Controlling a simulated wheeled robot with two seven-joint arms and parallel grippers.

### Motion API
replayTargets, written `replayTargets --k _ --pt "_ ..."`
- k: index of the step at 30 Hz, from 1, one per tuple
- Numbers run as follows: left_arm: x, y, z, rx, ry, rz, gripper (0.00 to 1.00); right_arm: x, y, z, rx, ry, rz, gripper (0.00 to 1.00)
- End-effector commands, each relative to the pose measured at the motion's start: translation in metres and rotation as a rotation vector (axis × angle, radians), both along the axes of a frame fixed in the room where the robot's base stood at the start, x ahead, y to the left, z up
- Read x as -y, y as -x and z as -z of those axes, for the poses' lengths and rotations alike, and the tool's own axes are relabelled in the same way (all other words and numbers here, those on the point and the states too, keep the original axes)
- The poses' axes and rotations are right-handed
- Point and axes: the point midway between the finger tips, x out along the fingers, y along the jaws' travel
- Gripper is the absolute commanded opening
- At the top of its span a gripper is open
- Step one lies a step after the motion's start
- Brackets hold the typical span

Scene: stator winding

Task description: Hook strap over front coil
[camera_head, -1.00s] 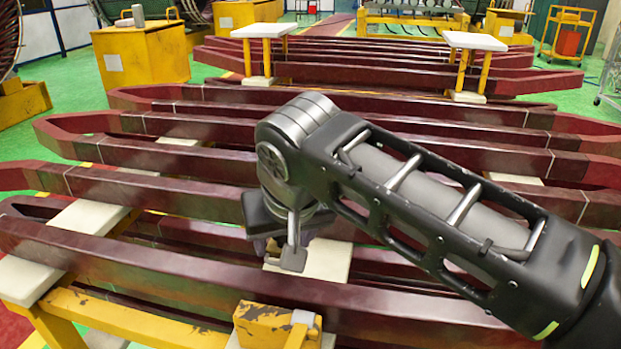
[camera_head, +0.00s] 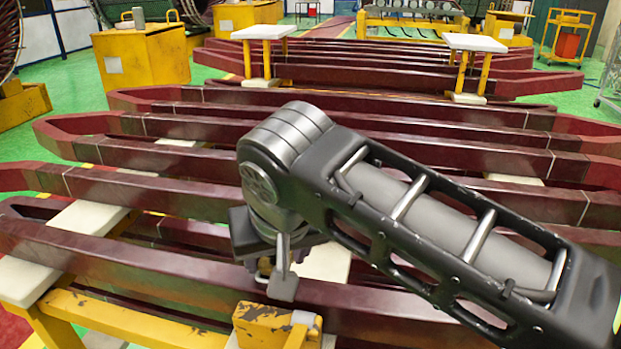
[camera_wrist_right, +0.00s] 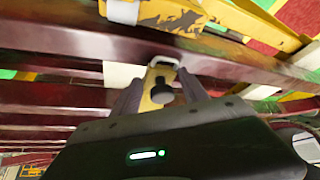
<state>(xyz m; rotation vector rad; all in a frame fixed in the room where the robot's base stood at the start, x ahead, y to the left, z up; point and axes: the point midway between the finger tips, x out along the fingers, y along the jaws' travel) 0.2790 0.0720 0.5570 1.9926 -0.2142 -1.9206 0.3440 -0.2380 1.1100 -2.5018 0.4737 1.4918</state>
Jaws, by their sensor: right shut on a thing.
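The front coil (camera_head: 130,262) is a long dark red bar crossing the near part of the head view. It also crosses the upper part of the right wrist view (camera_wrist_right: 60,40). My right gripper (camera_head: 268,268) is right behind and over this bar, its fingertips mostly hidden by the wrist. In the right wrist view its two fingers (camera_wrist_right: 160,90) are shut on a yellow strap (camera_wrist_right: 150,102) with a pale loop at its end, close to the front coil. I cannot tell whether the loop touches the coil. My left gripper is not in view.
More dark red coils (camera_head: 330,135) lie in rows behind, on pale pads (camera_head: 88,222). A yellow support frame (camera_head: 130,318) stands below the front coil, with a yellow block (camera_head: 262,322) and white band near my gripper. Yellow posts with white tops (camera_head: 265,32) stand farther back.

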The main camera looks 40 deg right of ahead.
Motion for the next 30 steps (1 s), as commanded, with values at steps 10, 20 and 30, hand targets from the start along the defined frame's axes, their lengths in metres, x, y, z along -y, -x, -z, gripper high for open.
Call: replayTargets --k 10,20,30 --pt "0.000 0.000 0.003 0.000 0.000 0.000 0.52 -0.023 0.013 -0.004 0.019 -0.003 -0.011 0.11" --pt "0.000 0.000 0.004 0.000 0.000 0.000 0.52 -0.035 0.023 -0.005 0.018 -0.004 -0.010 0.59" --pt "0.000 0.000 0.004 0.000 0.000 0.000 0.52 -0.033 0.023 -0.002 0.008 -0.002 -0.004 0.87"
